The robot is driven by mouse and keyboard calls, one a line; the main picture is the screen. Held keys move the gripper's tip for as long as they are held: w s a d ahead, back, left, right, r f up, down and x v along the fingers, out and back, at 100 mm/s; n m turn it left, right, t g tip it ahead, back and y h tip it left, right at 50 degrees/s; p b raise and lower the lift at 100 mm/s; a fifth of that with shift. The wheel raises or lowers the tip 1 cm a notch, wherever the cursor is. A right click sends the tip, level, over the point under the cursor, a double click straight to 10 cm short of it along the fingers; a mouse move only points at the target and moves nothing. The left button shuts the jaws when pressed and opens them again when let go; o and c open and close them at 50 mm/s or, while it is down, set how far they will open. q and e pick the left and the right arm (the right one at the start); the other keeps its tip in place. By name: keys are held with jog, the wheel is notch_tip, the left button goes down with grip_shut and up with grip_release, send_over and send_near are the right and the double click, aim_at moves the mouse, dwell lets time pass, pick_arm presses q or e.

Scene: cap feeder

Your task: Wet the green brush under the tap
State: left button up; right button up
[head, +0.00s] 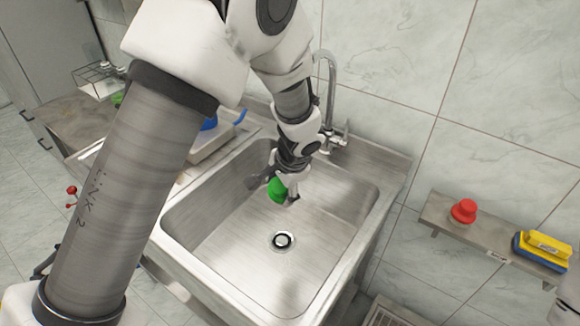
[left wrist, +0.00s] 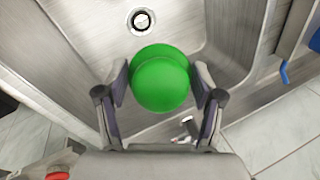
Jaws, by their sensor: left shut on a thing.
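The green brush (head: 277,190) is held over the sink basin, toward its back, by my left gripper (head: 281,184). In the left wrist view the round green top of the brush (left wrist: 160,84) sits between both fingers of the left gripper (left wrist: 160,88), which is shut on it. Its underside is hidden there. The curved metal tap (head: 331,88) stands at the sink's back edge, behind and to the right of the gripper. My arm overlaps part of it, and I see no water running. My right gripper is not in view.
The steel sink (head: 225,238) has an empty floor around its drain (head: 283,241). A wall shelf (head: 492,240) at the right holds a red knobbed item (head: 464,211) and a yellow and blue item (head: 543,246). A tray (head: 212,147) with something blue lies left of the basin.

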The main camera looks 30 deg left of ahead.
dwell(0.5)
